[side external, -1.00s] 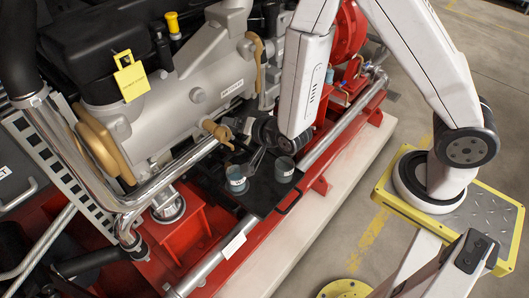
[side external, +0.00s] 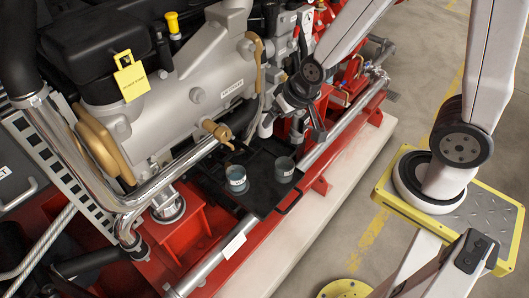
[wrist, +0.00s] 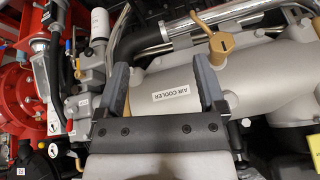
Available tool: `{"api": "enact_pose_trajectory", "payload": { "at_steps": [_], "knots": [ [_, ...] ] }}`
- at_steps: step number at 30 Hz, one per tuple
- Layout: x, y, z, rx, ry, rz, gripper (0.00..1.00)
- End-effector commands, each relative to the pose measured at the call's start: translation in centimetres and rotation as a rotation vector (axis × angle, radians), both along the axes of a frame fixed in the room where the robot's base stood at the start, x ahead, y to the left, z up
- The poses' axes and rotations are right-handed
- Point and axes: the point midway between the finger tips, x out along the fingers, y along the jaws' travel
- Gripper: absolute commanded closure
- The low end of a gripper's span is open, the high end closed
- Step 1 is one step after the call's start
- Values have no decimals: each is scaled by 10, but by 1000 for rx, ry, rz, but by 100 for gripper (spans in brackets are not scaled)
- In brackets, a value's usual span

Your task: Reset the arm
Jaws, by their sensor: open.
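My gripper (side external: 310,132) hangs above the red rail area, to the right of and above the black tray (side external: 262,197) in the side view. In the wrist view its two dark fingers (wrist: 160,66) are spread wide with nothing between them. Behind them is the grey housing labelled AIR COOLER (wrist: 150,75). My arm is bent and raised over the engine's right side.
Pipes and the engine crowd the left; the floor (side external: 350,215) in front is open.

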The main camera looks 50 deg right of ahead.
Motion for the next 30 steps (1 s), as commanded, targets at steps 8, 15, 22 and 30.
{"api": "enact_pose_trajectory", "payload": {
  "at_steps": [8,15,22,30],
  "knots": [
    [-40,-20,18,-81,167,144,11],
    [-53,-26,21,-103,220,186,11],
    [-53,-26,21,-103,220,186,11],
    [-52,-26,21,-101,219,186,11]
  ]
}}
